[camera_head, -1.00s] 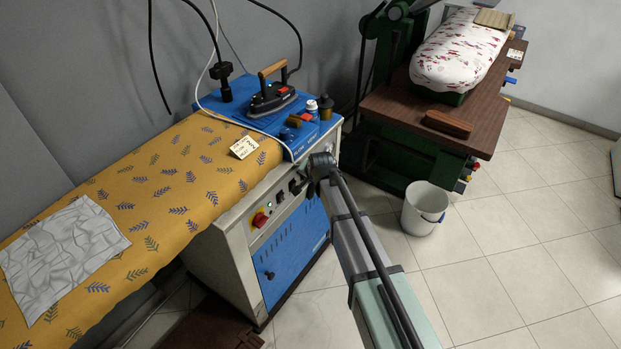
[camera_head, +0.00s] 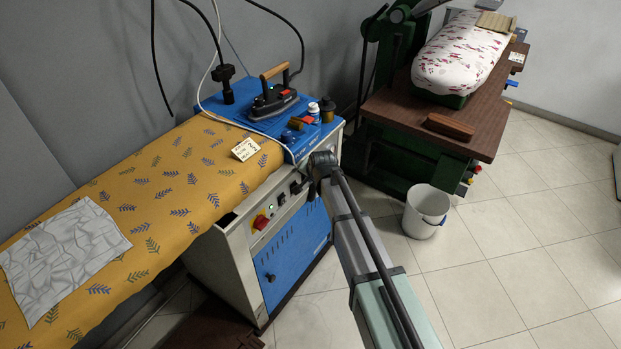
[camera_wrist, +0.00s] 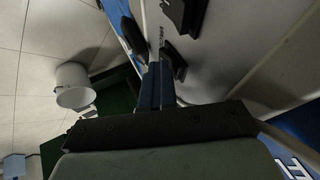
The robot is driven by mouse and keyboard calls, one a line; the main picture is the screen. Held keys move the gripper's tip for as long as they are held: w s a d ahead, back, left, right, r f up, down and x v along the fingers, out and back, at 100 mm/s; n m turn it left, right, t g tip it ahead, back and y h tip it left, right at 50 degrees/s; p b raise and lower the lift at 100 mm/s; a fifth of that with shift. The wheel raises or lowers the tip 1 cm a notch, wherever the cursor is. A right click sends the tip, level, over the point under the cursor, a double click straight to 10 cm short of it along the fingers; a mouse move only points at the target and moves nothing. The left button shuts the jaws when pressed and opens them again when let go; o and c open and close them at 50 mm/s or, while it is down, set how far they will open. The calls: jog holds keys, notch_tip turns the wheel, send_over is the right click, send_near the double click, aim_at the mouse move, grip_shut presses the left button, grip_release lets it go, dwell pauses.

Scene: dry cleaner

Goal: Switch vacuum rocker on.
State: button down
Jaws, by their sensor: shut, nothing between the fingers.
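The white control panel on the front of the ironing table carries black rocker switches. One black rocker (camera_head: 280,198) shows beside a small green light in the head view. My gripper (camera_head: 304,181) is at the right part of this panel, partly hidden by my own wrist. In the wrist view my gripper (camera_wrist: 158,70) is shut and empty, its fingers pointing at the panel. A black rocker (camera_wrist: 176,54) lies just right of the fingertips, beside a small printed label too blurred to read. Whether the fingers touch it, and how it is set, I cannot tell.
A red knob on yellow (camera_head: 261,221) sits lower left on the panel. An iron (camera_head: 273,98) and small bottles stand on the blue top. A white bucket (camera_head: 424,212) stands on the floor to the right, before a green press with a brown table (camera_head: 480,125).

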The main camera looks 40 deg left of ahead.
jog(key=shift+a+r, duration=0.1)
jog(key=s+d+r, duration=0.3)
jog(key=d+r, duration=0.5)
jog(key=shift+s+d+r, duration=0.3)
dwell(0.4)
jog(key=shift+d+f, duration=0.2)
jog(key=shift+f, duration=0.55)
